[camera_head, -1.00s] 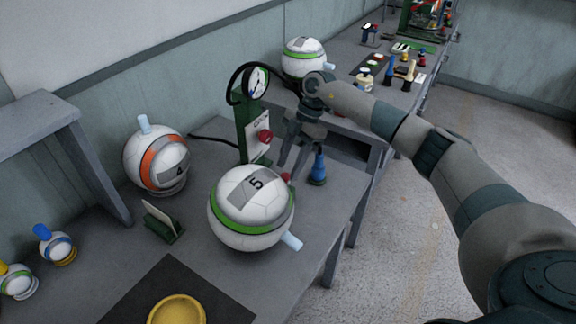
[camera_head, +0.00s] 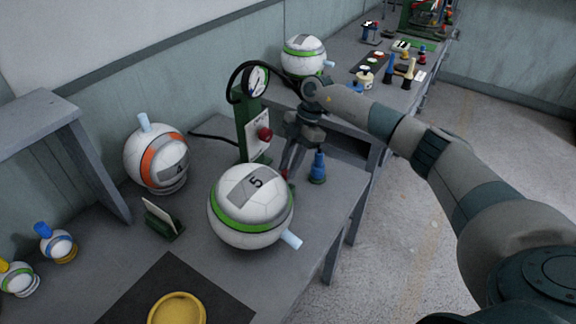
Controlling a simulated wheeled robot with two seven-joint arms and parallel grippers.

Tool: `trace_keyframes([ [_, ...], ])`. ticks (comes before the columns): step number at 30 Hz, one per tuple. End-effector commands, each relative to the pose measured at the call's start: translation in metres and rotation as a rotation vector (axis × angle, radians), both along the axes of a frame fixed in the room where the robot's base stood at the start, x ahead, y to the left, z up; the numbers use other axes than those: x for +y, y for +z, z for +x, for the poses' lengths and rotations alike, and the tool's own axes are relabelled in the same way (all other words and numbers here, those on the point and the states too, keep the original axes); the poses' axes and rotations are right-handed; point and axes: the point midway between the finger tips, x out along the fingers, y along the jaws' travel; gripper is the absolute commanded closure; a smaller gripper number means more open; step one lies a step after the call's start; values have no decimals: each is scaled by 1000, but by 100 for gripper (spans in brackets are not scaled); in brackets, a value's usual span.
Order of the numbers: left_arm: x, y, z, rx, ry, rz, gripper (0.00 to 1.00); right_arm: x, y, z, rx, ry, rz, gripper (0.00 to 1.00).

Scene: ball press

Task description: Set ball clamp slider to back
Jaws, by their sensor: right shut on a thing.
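The white ball marked 5 (camera_head: 250,205), with a green band, sits on the near workbench with a pale blue peg (camera_head: 291,239) at its right side. A small red part (camera_head: 285,174), seemingly the ball clamp slider's handle, shows just behind the ball's upper right edge. The rest of the clamp is hidden by the ball. My right gripper (camera_head: 288,170) points down behind the ball, its fingers shut on the small red part. My left gripper is not in view.
A green gauge stand (camera_head: 250,125) with a red knob (camera_head: 265,134) stands just left of my right gripper. A blue peg piece (camera_head: 318,168) stands close on its right. A ball marked 4 (camera_head: 146,158) and a yellow dish (camera_head: 177,308) are farther left and in front.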

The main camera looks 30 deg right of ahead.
Motion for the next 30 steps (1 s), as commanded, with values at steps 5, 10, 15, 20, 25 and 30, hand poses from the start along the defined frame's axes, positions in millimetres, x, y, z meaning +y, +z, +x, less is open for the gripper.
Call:
trace_keyframes([
  [5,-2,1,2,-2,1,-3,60,-4,3,3,-7,-5,-3,100],
  [10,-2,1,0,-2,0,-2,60,-4,3,3,-7,-6,-4,58],
  [15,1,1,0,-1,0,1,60,-3,2,2,-5,-4,-2,58],
  [20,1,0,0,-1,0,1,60,-3,3,2,-5,-3,-2,58],
  [25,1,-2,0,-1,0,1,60,-5,9,3,-6,-4,-1,58],
  [30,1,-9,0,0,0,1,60,-14,25,4,-7,-4,-2,58],
])
